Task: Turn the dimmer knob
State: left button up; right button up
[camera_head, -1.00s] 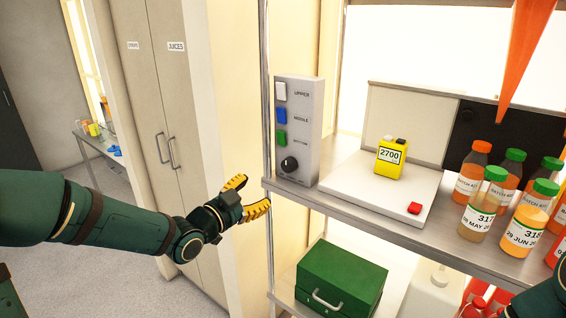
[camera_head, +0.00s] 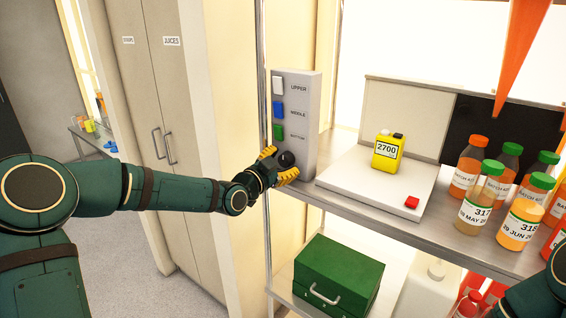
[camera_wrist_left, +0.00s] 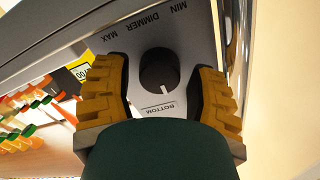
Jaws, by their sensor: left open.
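The black dimmer knob (camera_head: 287,159) sits low on the grey control panel (camera_head: 309,110), below the white, blue and green switches. In the left wrist view the knob (camera_wrist_left: 160,72) has a white mark pointing toward the BOTTOM label, with MAX, DIMMER and MIN printed on its other side. My left gripper (camera_head: 279,166) is at the knob. Its yellow fingers (camera_wrist_left: 163,88) are open, one on each side of the knob, with a visible gap to it. Only a dark green part of my right arm shows at the right edge of the head view; its gripper is out of view.
The shelf (camera_head: 350,206) holds a white board with a yellow 2700 container (camera_head: 388,151) and a red button (camera_head: 411,202). Several juice bottles (camera_head: 519,220) stand at the right. A green box (camera_head: 338,277) is below. A metal post (camera_head: 265,100) stands left of the panel.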

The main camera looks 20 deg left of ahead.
pick_arm(q)
jog(key=shift+w+d, duration=0.1)
jog(key=shift+w, duration=0.15)
jog(key=c, duration=1)
